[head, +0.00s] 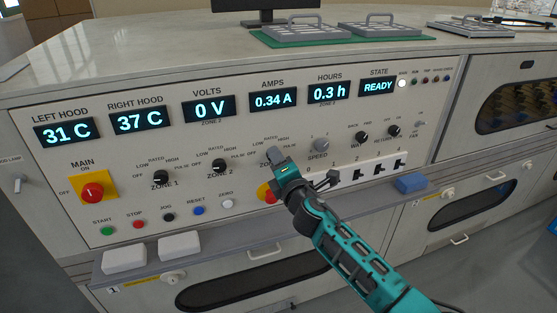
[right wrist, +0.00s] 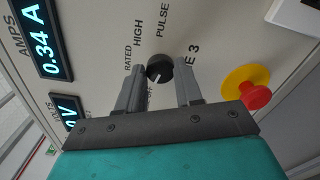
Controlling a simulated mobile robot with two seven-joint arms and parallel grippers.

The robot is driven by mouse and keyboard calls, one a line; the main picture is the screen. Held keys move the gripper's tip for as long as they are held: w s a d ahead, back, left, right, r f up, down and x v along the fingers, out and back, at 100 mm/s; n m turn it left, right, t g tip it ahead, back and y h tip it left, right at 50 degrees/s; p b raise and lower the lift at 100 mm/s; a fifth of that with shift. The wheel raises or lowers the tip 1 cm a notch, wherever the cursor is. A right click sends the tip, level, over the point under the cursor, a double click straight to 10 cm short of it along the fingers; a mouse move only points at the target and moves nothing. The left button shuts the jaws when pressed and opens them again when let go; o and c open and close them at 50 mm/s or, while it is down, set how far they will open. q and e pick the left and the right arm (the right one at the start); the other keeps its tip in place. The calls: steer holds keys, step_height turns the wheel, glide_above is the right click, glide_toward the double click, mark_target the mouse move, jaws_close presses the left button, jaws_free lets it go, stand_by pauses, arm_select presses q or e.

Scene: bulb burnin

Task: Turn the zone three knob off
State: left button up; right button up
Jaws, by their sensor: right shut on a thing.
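My right gripper (head: 273,156) is at the zone three spot of the control panel (head: 240,137), its fingers pointing into the panel. In the right wrist view the zone three knob (right wrist: 159,67), small, black and round with a white mark, sits between the two fingertips of the right gripper (right wrist: 160,76), which is shut on it. The white mark points toward the lower left, near a partly hidden label by the left finger. The labels RATED, HIGH and PULSE show around it. In the head view the gripper hides this knob. My left gripper is out of view.
A red emergency button on a yellow base (right wrist: 257,96) is close to the right finger. Zone 1 (head: 160,177) and zone 2 (head: 219,165) knobs are to the left, the speed knob (head: 321,144) to the right. A ledge (head: 225,240) juts out below the panel.

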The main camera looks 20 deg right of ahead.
steer(key=shift+n, duration=0.6)
steer(key=o, duration=1)
steer(key=shift+o, duration=0.2)
steer(key=s, duration=1.3)
steer(key=shift+d+p, duration=0.25)
steer(key=shift+p, duration=0.1)
steer(key=shift+w, duration=0.1)
steer(key=s+a+f+m+g+y, duration=0.1)
steer(key=s+f+m+g, duration=0.6)
steer(key=s+f+m, duration=1.1)
steer(key=s+m, duration=0.1)
steer(key=m, duration=0.2)
steer(key=shift+a+f, duration=0.3)
steer(key=shift+f, duration=0.1)
